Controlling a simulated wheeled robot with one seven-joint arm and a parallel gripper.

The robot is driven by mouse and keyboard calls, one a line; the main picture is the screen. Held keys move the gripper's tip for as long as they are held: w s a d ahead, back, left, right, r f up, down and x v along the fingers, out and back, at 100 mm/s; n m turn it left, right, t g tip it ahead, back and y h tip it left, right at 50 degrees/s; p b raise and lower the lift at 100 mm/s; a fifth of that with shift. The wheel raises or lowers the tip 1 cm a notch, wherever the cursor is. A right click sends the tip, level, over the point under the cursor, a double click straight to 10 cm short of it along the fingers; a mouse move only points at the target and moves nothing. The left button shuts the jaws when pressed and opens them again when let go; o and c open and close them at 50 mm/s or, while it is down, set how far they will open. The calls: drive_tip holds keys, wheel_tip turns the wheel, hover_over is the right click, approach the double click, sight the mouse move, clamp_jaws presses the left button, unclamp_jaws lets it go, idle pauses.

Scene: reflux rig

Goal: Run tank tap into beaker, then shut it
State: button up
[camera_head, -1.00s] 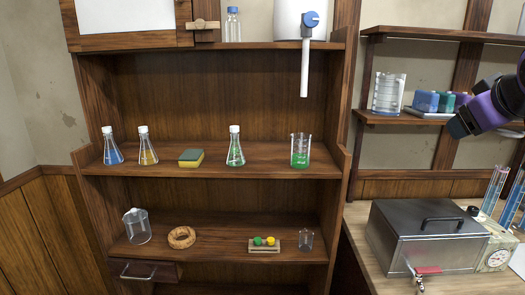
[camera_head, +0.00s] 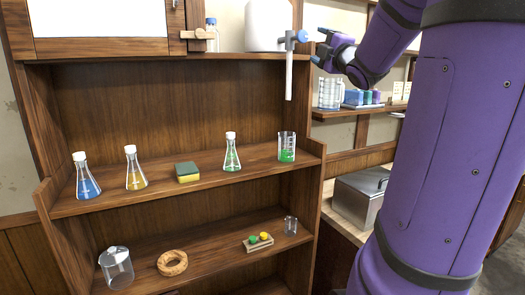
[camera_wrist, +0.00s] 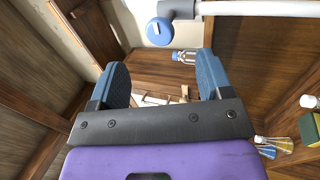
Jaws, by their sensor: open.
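The white tank (camera_head: 266,25) stands on the top shelf. Its tap has a blue handle (camera_head: 302,36) and a long white spout (camera_head: 289,76) pointing down. The beaker (camera_head: 287,147), with green in its lower part, stands on the middle shelf below the spout; no stream shows between them. My gripper (camera_head: 320,46) is open and empty, just right of the blue handle and apart from it. In the wrist view the round handle (camera_wrist: 159,31) shows beyond the gap between my fingertips (camera_wrist: 163,68), with the spout (camera_wrist: 260,7) running off to the right.
Flasks (camera_head: 86,178), a sponge (camera_head: 187,172) and another flask (camera_head: 231,154) line the middle shelf left of the beaker. A clear bottle (camera_head: 211,36) stands left of the tank. A side shelf with glassware (camera_head: 329,93) lies behind my arm. Space around the spout is free.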

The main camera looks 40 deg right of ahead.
sight(304, 38)
drive_tip(key=shift+w+a+r, duration=0.1)
drive_tip(key=shift+w+a, duration=0.1)
drive_tip(key=shift+w, duration=0.05)
drive_tip(key=shift+x, duration=4.05)
drive_tip(key=shift+c, duration=0.2)
drive_tip(key=c, duration=1)
drive_tip(key=shift+w+r+n+y, duration=0.1)
drive_tip(key=shift+n+y, duration=0.3)
drive_tip(key=shift+n, duration=0.45)
drive_tip(key=shift+r+n+y, duration=0.15)
drive_tip(key=shift+n+y, duration=0.25)
drive_tip(key=shift+n, duration=0.45)
drive_tip(key=n+y, duration=0.1)
drive_tip(key=n, duration=0.2)
drive_tip(key=n+y, duration=0.2)
drive_tip(key=n, duration=0.2)
drive_tip(key=shift+w, duration=0.2)
drive_tip(key=shift+f, duration=0.3)
